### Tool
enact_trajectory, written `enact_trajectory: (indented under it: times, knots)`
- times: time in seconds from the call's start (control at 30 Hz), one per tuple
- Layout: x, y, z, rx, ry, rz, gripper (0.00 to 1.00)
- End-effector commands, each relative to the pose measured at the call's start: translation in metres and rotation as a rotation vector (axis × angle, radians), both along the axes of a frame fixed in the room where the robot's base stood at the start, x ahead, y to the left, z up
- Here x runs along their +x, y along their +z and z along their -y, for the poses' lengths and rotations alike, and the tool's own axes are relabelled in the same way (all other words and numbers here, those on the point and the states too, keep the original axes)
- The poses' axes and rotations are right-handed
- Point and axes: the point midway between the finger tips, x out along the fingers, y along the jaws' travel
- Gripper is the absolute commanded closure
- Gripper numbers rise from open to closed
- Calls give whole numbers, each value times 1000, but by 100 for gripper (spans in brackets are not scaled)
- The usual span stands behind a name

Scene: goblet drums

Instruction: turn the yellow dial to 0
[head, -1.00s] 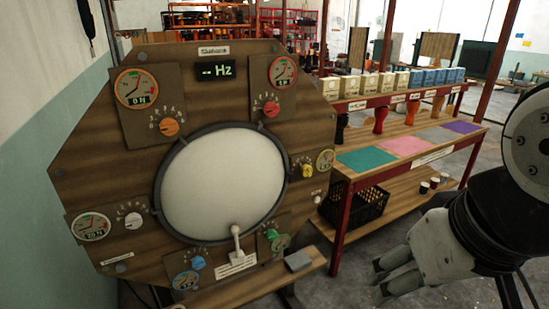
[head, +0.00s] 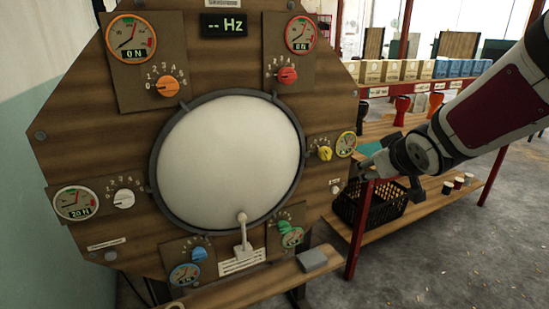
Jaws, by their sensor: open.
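The yellow dial (head: 325,153) is a small knob on the right side of the wooden panel (head: 85,140), just right of the round white drumhead (head: 230,160). A small yellow-rimmed gauge (head: 346,144) sits beside it on its right. Small scale marks lie around the dial, but they are too small to read, and I cannot tell its setting. My gripper (head: 366,164) is open, right of the dial and gauge, apart from the dial and pointing left toward the panel. Its fingers are small and dark against the shelf behind.
Orange (head: 167,87), red (head: 287,75), white (head: 124,199), blue (head: 199,254) and green (head: 285,227) dials surround the drumhead. A lever (head: 242,235) stands at its bottom edge. A grey block (head: 312,258) lies on the ledge. A black crate (head: 385,208) is on the shelf behind my gripper.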

Motion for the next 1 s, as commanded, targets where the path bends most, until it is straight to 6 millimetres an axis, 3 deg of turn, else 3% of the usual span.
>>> enact_trajectory:
  times: [0.03, 0.1, 0.2, 0.33, 0.53, 0.77, 1.0]
  knots:
    - [24, -28, 3, 28, 34, 32, 42]
    - [51, -48, 2, 70, 93, 97, 42]
    - [84, -72, -1, 151, 178, 199, 42]
    - [110, -94, -1, 275, 270, 340, 42]
    - [123, -101, 2, 413, 354, 506, 42]
    - [131, -98, 0, 450, 379, 556, 42]
    - [167, -99, -16, 449, 381, 554, 42]
